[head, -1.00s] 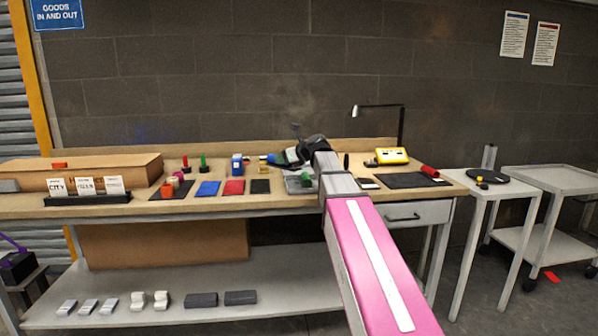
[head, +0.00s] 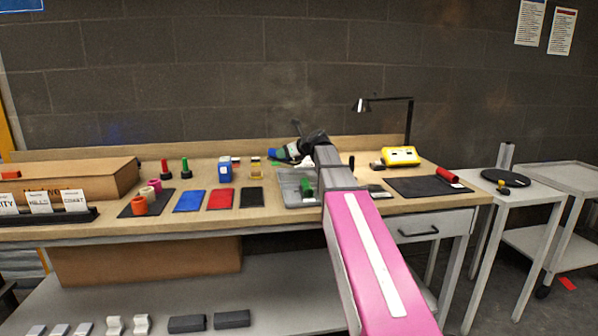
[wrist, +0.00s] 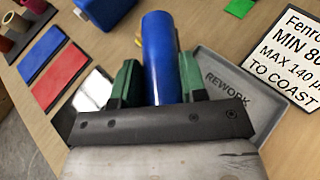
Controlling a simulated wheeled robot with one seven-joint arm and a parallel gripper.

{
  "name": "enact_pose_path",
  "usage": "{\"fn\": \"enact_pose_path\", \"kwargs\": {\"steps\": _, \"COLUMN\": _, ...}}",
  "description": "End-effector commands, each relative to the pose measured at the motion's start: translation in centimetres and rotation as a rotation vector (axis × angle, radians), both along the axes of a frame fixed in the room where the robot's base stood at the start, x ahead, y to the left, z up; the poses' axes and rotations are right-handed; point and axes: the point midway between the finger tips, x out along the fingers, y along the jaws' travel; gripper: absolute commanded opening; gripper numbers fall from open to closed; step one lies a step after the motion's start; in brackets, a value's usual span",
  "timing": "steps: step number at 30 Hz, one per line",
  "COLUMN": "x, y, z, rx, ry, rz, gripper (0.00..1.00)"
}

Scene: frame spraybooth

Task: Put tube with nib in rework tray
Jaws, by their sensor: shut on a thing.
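My gripper (wrist: 155,85) has green fingers shut on a blue tube (wrist: 161,55), which shows in the wrist view with its rounded side up. No nib can be made out on it. In the head view my gripper (head: 288,152) is above the bench, with blue showing at its end. The grey rework tray (wrist: 238,82), marked REWORK, lies just right of the tube in the wrist view, partly hidden by the gripper. In the head view the tray (head: 287,190) lies below my gripper, partly hidden by my arm. How high the tube is above the tray cannot be told.
Red (head: 220,199), blue (head: 189,201) and black (head: 252,197) pads lie left of the tray. A blue box (head: 225,169) stands behind them. A printed card (wrist: 297,45) lies beyond the tray. A green object (head: 307,187) shows at the tray, its kind unclear. A lamp (head: 362,104) stands right.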

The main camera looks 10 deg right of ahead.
Motion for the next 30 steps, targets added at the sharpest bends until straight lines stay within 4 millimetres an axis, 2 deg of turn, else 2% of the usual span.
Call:
{"fn": "enact_pose_path", "kwargs": {"steps": 1, "x": 0.7, "y": -1.1, "z": -0.7, "rx": 0.000, "ry": 0.001, "rz": -0.003, "gripper": 0.12}}
{"fn": "enact_pose_path", "kwargs": {"steps": 6, "x": 2.1, "y": -4.0, "z": -2.7, "rx": 0.000, "ry": 0.001, "rz": -0.003, "gripper": 0.12}}
{"fn": "enact_pose_path", "kwargs": {"steps": 12, "x": 3.1, "y": -6.2, "z": -4.1, "rx": 0.000, "ry": 0.000, "rz": 0.000, "gripper": 0.12}}
{"fn": "enact_pose_path", "kwargs": {"steps": 19, "x": 3.1, "y": -6.6, "z": -5.2, "rx": 0.000, "ry": 0.000, "rz": 0.001, "gripper": 0.12}}
{"fn": "enact_pose_path", "kwargs": {"steps": 26, "x": 3.1, "y": -6.5, "z": -8.1, "rx": 0.001, "ry": 0.001, "rz": 0.000, "gripper": 0.12}}
{"fn": "enact_pose_path", "kwargs": {"steps": 30, "x": 3.2, "y": -6.5, "z": -8.4, "rx": 0.000, "ry": -0.001, "rz": 0.000, "gripper": 0.12}}
